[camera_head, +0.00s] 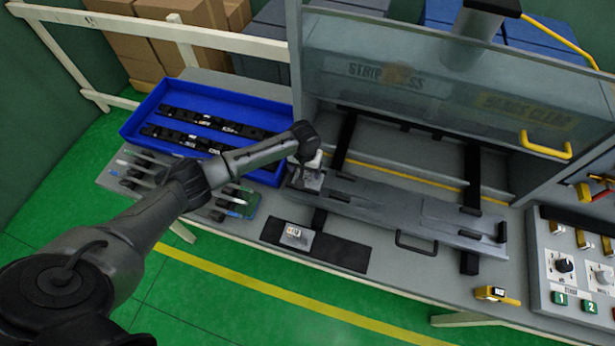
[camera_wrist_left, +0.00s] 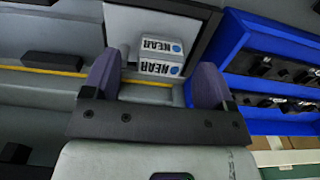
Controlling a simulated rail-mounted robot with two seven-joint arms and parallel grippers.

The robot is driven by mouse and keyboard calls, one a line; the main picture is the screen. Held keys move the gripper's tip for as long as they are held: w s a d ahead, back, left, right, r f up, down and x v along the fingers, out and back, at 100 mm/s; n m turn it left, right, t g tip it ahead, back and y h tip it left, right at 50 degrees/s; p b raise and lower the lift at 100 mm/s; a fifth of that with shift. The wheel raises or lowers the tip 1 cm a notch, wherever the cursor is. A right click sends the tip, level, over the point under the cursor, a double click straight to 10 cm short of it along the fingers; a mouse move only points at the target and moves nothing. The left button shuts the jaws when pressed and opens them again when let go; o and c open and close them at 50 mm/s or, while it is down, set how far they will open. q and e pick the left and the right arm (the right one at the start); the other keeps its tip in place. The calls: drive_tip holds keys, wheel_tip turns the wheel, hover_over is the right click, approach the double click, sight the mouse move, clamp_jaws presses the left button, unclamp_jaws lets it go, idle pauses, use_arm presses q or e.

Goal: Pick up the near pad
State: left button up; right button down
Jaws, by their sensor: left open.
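The near pad (camera_wrist_left: 161,57) is a pale grey block with white NEAR labels on two faces, seen upside down in the left wrist view. In the head view, a small labelled block (camera_head: 311,181), apparently this pad, sits at the left end of the long grey fixture (camera_head: 400,207). My left gripper (camera_wrist_left: 155,84) is open, its two fingers on either side of the pad in that view; I cannot tell whether they touch it. In the head view the left gripper (camera_head: 312,163) is right over the block and partly hides it. My right gripper is not in view.
A second small labelled block (camera_head: 296,235) rests on a dark mat (camera_head: 340,251) in front. A blue tray (camera_head: 140,125) with black strips lies left. The grey press housing (camera_head: 430,80) with a yellow handle (camera_head: 545,148) stands behind. A control panel (camera_head: 575,265) is right.

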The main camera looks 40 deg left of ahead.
use_arm(q)
drive_tip(key=shift+f, duration=0.3)
drive_tip(key=c, duration=1.1)
